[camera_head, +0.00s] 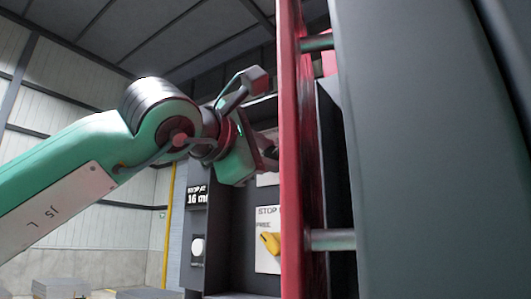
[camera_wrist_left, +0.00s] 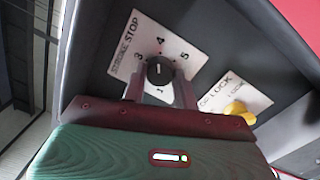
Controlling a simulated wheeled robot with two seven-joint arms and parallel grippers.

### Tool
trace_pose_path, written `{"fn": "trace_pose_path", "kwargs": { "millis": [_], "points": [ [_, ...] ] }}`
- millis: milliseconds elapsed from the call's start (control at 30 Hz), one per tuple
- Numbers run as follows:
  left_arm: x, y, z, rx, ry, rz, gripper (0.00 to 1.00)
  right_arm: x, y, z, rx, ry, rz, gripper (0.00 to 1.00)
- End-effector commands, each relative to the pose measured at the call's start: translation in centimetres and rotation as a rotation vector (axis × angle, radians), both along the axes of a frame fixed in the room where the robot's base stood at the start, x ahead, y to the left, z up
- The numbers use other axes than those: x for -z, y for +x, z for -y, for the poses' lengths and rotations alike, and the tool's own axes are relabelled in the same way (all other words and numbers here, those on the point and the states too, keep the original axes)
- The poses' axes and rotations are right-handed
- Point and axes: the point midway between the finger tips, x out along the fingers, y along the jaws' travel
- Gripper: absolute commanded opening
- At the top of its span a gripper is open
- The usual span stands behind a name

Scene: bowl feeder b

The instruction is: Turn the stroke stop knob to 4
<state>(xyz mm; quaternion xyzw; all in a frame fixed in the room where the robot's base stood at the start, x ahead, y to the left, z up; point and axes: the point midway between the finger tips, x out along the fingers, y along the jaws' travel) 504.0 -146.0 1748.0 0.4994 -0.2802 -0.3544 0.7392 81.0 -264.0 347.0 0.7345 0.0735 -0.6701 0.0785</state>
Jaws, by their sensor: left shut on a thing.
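The stroke stop knob (camera_wrist_left: 158,70) is a round black knob on a white plate (camera_wrist_left: 190,54), seen in the left wrist view. The plate carries the numbers 3, 4 and 5 around it, with 4 above the knob. A small white mark on the knob seems to face toward the 4, but it is too small to be sure. My left gripper (camera_wrist_left: 157,86) has a finger on each side of the knob and is shut on it. In the head view my left gripper (camera_head: 268,152) reaches behind the red frame, which hides the knob.
A yellow knob on the lock plate sits close to the right of the gripper in the wrist view (camera_wrist_left: 238,112). In the head view, a red frame (camera_head: 291,190) and large grey panel (camera_head: 420,150) stand right of my left arm.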

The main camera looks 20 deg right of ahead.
Motion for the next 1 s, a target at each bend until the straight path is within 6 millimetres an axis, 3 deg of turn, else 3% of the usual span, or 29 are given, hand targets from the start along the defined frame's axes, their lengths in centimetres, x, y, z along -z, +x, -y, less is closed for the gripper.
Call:
{"fn": "trace_pose_path", "kwargs": {
  "millis": [733, 767, 867, 1000],
  "points": [
    [0.02, -0.01, 0.02, 0.0, 0.058, 0.073, 0.07, -0.1, 0.01, -0.04, 0.0, 0.0, 0.0, 0.36],
    [0.02, -0.01, 0.02, 0.0, 0.058, 0.073, 0.31, -0.1, 0.01, -0.05, 0.0, 0.0, 0.0, 0.36],
    [0.02, -0.01, 0.02, 0.0, 0.057, 0.072, 0.51, -0.1, 0.01, -0.08, 0.0, 0.001, 0.0, 0.36],
    [0.02, -0.01, 0.02, 0.0, 0.057, 0.072, 0.51, -0.1, 0.01, -0.13, 0.0, 0.001, 0.0, 0.36]
  ]
}}
